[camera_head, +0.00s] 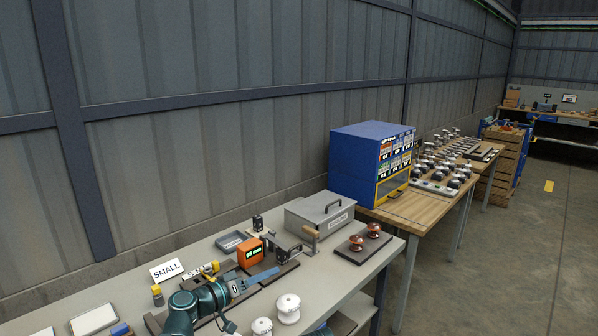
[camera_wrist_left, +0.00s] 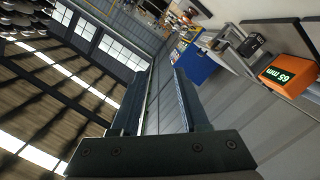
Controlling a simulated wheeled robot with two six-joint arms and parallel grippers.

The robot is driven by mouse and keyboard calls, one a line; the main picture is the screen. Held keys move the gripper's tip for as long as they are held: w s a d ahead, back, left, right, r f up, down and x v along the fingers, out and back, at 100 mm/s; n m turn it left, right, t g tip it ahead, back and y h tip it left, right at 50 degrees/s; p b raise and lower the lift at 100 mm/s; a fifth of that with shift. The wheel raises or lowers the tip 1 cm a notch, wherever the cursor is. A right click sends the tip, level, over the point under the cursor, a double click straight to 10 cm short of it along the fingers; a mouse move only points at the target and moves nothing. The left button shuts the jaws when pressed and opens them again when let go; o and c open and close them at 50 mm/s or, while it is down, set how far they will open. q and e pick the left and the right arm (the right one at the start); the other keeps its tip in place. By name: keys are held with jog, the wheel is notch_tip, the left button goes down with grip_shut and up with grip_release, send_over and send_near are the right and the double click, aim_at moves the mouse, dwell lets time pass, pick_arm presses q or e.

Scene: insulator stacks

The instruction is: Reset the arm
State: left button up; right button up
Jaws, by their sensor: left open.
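My left arm reaches in over the near table, and its left gripper (camera_head: 264,276) points to the right, close to an orange gauge box. In the left wrist view the two dark fingers of the left gripper (camera_wrist_left: 164,72) stand apart with nothing between them. The orange box (camera_head: 250,253) has a green display; in the left wrist view the orange box (camera_wrist_left: 288,75) reads 65 mm. White insulators (camera_head: 288,309) stand on the table to the right of my arm. My right gripper is not in view.
A SMALL sign (camera_head: 167,271), a grey toolbox (camera_head: 320,214) and a dark board (camera_head: 362,249) with two red-brown insulators share the grey table (camera_head: 345,280). A blue cabinet (camera_head: 356,166) and several dark insulators (camera_head: 437,175) stand on wooden tables beyond.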

pick_arm(q)
jog(key=s+d+f+m+g+y, duration=0.35)
jog(key=s+d+f+g, duration=0.6)
jog(key=s+f, duration=0.35)
jog(key=s+a+f+g+y, duration=0.1)
jog(key=s+a+f+y, duration=0.1)
jog(key=s+y, duration=0.3)
jog(key=s+a+f+n+g+y+p, duration=0.1)
jog(key=s+a+f+y, duration=0.2)
jog(key=s+a+y, duration=0.1)
jog(key=shift+s+a+f+y, duration=0.2)
jog(key=shift+s+a+y, duration=0.15)
jog(key=shift+s+y, duration=0.6)
jog(key=shift+s+h, duration=0.15)
jog(key=shift+h, duration=0.15)
